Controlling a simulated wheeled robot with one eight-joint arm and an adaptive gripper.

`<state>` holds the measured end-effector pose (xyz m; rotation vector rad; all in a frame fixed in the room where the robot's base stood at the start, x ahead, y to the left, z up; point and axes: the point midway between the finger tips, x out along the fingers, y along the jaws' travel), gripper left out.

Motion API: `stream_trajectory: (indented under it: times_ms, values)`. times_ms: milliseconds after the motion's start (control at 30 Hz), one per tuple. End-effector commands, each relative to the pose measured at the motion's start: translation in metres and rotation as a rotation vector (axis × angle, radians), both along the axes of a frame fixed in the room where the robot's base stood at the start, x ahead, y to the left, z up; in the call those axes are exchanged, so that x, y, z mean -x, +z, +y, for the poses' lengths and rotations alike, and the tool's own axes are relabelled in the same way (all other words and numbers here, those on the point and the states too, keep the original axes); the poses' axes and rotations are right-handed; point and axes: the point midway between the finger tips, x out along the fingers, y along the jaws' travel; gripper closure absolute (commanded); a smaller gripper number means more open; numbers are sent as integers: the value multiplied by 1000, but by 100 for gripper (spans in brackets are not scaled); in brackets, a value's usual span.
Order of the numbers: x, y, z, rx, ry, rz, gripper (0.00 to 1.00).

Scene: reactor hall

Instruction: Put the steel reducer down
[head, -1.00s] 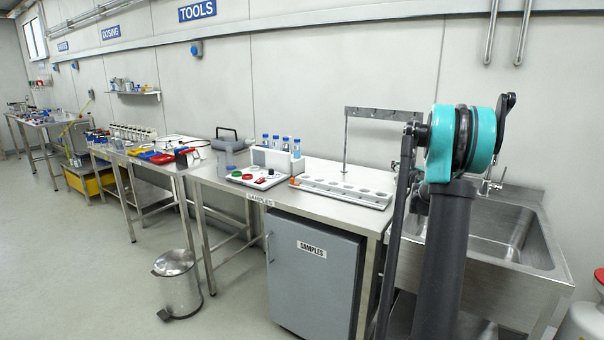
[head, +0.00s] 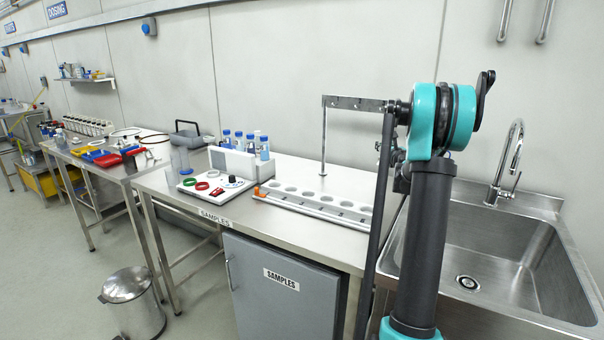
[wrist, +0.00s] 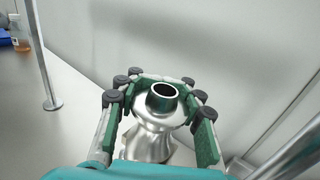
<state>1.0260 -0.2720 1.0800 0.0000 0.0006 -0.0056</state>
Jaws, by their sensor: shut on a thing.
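The steel reducer (wrist: 154,134) is a shiny flared metal piece with a narrow round open neck pointing up in the wrist view. My gripper (wrist: 158,92) is shut on it, with its green and black fingers on both sides of the piece. In the head view my arm stands at the right, and neither the gripper nor the reducer can be made out there.
The steel samples bench (head: 300,171) carries a white rack with round holes (head: 313,203), a white tray with coloured rings (head: 215,185) and blue-capped bottles (head: 246,143). A thin metal stand (head: 323,140) rises behind the rack. A sink (head: 500,250) is at the right.

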Motion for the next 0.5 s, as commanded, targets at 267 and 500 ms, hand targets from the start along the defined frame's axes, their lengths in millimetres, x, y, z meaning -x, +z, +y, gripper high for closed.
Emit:
stream_trajectory:
  times_ms: [267,500]
  values:
    - [0,-30,0,0,0,0,100]
    - [0,-61,0,0,0,0,100]
